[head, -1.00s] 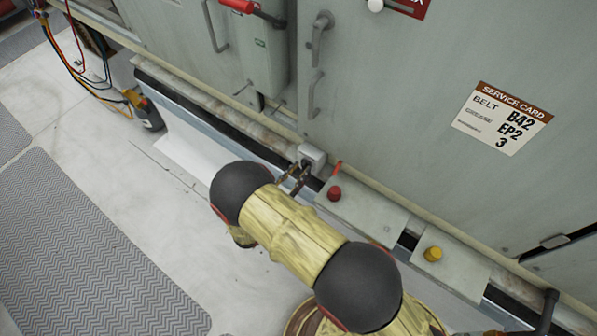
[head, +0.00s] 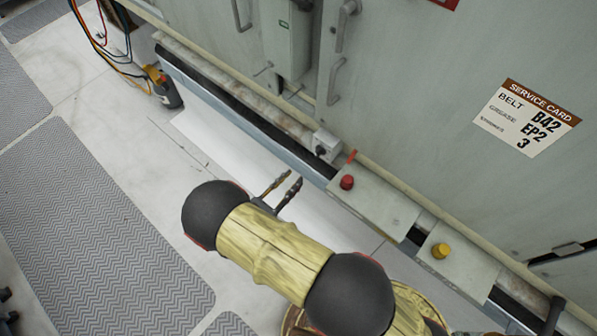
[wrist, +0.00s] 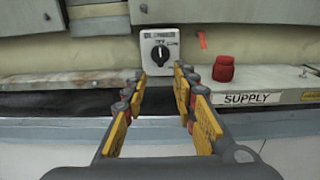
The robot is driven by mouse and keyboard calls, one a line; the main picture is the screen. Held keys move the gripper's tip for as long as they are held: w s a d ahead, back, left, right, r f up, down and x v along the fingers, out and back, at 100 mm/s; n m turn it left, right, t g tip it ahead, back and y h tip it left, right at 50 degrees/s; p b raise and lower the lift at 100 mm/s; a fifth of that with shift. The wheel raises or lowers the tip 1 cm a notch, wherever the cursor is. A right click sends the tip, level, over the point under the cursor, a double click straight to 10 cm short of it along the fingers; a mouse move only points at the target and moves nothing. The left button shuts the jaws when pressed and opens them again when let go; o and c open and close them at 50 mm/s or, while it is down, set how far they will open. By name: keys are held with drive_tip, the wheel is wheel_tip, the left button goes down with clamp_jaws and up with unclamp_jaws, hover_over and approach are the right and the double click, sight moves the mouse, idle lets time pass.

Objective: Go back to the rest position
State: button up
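My gripper (head: 279,190) is open and empty, its two fingers apart. In the head view it hangs over the pale floor strip, to the lower left of a small light-grey switch box (head: 323,147) at the foot of the cabinet. In the wrist view my gripper (wrist: 160,88) points at the switch box (wrist: 160,48), which has a round black rotary knob. The fingertips look clear of the box. My arm crosses the lower middle of the head view.
A red knob (head: 347,182) and a yellow knob (head: 441,251) sit on ledge plates right of the switch. The grey cabinet (head: 420,90) carries a service card (head: 527,118). Cables and a dark tool (head: 166,90) are at upper left. Grey mats (head: 90,220) lie on open floor.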

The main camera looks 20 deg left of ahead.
drive_tip(key=shift+s+a, duration=0.15)
drive_tip(key=shift+s, duration=0.15)
idle(0.4)
drive_tip(key=s+d+f+m+g+h, duration=0.3)
drive_tip(key=s+d+f+g, duration=0.1)
drive_tip(key=d, duration=0.4)
drive_tip(key=s+d+r+m+g+h, duration=0.1)
drive_tip(key=s+d+r+m+g, duration=0.3)
drive_tip(key=d+r+m+g, duration=0.15)
drive_tip(key=d+r+m+y, duration=0.3)
drive_tip(key=d+r+m, duration=0.4)
drive_tip(key=r, duration=0.4)
drive_tip(key=s+d+r+m+g+y, duration=0.1)
drive_tip(key=d+r+m+y, duration=0.3)
drive_tip(key=d+r+m, duration=0.4)
drive_tip(key=d+r+m+y, duration=0.3)
drive_tip(key=d+r+m, duration=0.4)
drive_tip(key=r, duration=0.9)
drive_tip(key=shift+s+d+r+m+y, duration=0.25)
drive_tip(key=shift+s+m+y, duration=0.15)
drive_tip(key=shift+m, duration=0.15)
